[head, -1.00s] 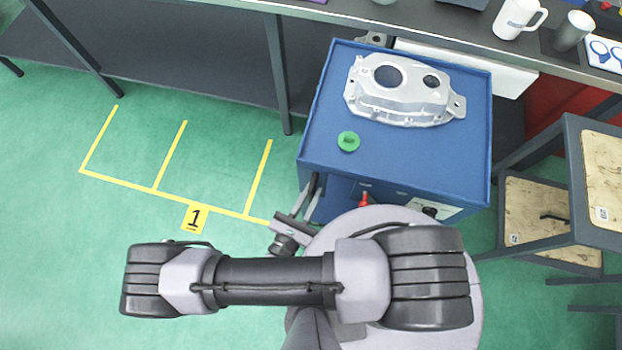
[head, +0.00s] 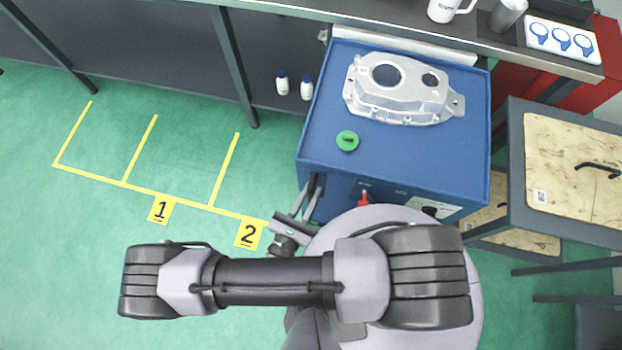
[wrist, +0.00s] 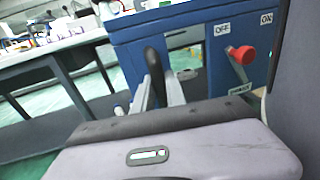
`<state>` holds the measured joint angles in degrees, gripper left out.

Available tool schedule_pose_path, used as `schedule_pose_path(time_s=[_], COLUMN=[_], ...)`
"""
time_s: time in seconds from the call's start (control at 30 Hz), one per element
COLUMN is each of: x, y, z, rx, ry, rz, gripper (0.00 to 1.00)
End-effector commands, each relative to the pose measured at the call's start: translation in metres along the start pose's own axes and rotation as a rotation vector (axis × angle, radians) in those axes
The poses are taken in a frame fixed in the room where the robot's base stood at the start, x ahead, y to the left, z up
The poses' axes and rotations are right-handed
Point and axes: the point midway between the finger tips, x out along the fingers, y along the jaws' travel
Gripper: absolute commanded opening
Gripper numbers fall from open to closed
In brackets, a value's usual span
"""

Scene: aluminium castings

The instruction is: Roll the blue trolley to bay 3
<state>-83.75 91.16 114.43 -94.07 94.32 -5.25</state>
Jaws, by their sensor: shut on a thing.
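The blue trolley (head: 420,165) stands in front of me, its top against the bench edge. It carries a silver casting (head: 400,92) and a green round part (head: 347,140). The wrist view shows my gripper (wrist: 160,82) against the trolley's blue front (wrist: 128,50), left of a red knob (wrist: 242,54). Yellow floor lines mark bays with sign 1 (head: 161,209) and sign 2 (head: 248,234), left of the trolley. No sign 3 is in view.
A long bench (head: 300,12) runs along the back, with dark legs. Two small bottles (head: 294,86) stand beneath it, close left of the trolley. A grey-framed rack with wooden boards (head: 575,165) stands close at right. Green floor (head: 60,250) is open at left.

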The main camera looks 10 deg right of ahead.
Motion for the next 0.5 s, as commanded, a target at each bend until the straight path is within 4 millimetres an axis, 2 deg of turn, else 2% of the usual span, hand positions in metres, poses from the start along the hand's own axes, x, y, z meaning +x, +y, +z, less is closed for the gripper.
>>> schedule_pose_path(time_s=[0.4,0.43,0.5], x=[0.0001,0.0001,0.0001], y=[-0.0002,-0.0002,-0.0002], z=[0.0003,0.0003,0.0003], rx=[0.0,0.0,0.0], ry=[-0.001,-0.001,-0.001], rz=[0.0,0.0,0.0], gripper=[0.0,0.18,0.32])
